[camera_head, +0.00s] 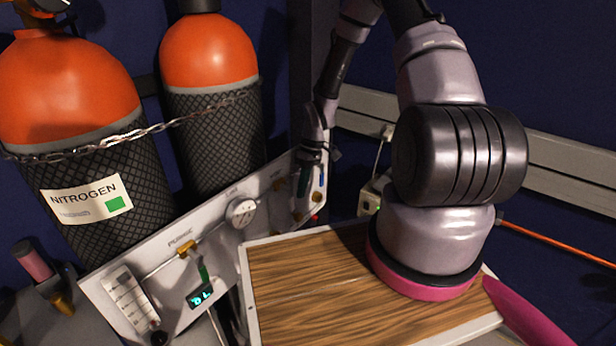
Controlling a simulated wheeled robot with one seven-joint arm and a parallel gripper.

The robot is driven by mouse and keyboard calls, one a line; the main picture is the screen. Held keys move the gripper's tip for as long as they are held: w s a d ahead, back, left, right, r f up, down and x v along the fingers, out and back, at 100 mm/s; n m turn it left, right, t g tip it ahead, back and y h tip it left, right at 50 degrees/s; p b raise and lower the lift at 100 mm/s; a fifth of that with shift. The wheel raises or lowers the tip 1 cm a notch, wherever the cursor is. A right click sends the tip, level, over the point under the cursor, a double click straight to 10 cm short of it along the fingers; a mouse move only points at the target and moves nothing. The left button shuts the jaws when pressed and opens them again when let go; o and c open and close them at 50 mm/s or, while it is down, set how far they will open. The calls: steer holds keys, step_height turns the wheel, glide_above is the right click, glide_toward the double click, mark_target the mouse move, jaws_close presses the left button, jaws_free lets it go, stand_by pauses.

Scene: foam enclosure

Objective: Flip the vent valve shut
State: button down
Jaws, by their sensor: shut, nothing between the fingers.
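A pale valve panel (215,262) slants across the scene in front of two gas cylinders. Near its left end, under a "PURGE" label, is a brass valve (184,249) with a green lever (203,271) hanging downward. A small label (232,190) is too small to read surely, so I cannot tell which valve is the vent. My gripper (313,160) is shut and empty at the right end, close to these levers; contact is unclear.
A round gauge (241,212) and a digital display (200,297) are on the panel. A chain (120,137) crosses the nitrogen cylinder (65,90) and the second cylinder (208,55). An orange hose (555,243) runs at right. My wood-topped base fills the front.

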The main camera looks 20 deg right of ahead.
steer(key=shift+s+a, duration=0.55)
steer(key=shift+a, duration=0.2)
steer(key=shift+s+a+f, duration=0.1)
